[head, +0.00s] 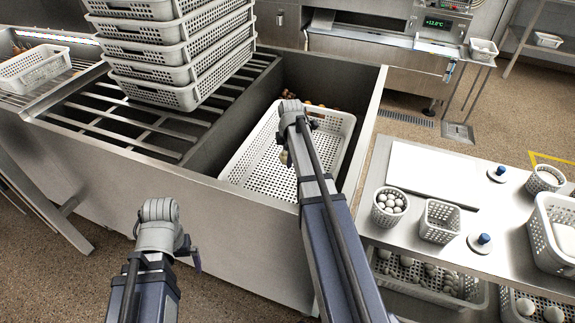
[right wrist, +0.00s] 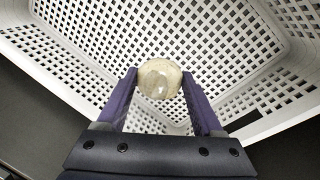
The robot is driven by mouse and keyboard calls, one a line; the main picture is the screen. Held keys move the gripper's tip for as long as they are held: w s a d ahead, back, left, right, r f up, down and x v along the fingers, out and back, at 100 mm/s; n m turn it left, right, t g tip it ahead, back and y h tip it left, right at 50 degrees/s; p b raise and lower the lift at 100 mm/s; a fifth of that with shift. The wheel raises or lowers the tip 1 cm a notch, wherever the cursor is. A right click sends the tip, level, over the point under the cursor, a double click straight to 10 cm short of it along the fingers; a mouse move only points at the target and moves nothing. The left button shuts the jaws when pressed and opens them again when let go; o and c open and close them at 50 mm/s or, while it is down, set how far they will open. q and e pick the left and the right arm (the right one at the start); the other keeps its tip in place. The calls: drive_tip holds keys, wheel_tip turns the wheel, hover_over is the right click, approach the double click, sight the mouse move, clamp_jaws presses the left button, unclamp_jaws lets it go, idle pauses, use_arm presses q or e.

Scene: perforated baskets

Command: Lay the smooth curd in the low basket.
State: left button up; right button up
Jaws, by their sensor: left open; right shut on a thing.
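A wide white perforated basket (head: 262,152) sits in the steel basin; I take it as the low basket. It fills the right wrist view (right wrist: 200,35). My right gripper (head: 284,157) is shut on a round, cream-coloured curd with a paler patch (right wrist: 159,79), held between its two fingers over the basket. In the head view the arm hides most of the curd. I cannot tell how far it is above the basket floor. My left gripper (head: 190,258) is open and empty, outside the basin at the lower left.
A stack of white baskets (head: 172,55) stands on the slatted rack left of the basin. Several brownish round things (head: 318,107) lie by the basket's far side. A steel table (head: 385,230) at right holds a white board (head: 430,168), a cup of white balls (head: 389,204) and small baskets.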

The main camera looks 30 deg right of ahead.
drive_tip(key=shift+s+b+x, duration=0.2)
drive_tip(key=shift+b+x, duration=0.6)
drive_tip(key=shift+x, duration=0.1)
drive_tip(key=shift+s+b+x, duration=0.15)
drive_tip(key=shift+b+x, duration=0.65)
drive_tip(key=shift+x, duration=0.05)
drive_tip(key=shift+a+f, duration=0.1)
drive_tip(key=shift+f, duration=0.05)
drive_tip(key=shift+f+b, duration=0.6)
drive_tip(key=shift+b, duration=0.05)
drive_tip(key=o, duration=1.4)
drive_tip(key=shift+c, duration=0.2)
drive_tip(key=shift+r, duration=0.15)
drive_tip(key=shift+r+p, duration=0.45)
drive_tip(key=shift+p, duration=0.15)
drive_tip(key=p+v, duration=1.2)
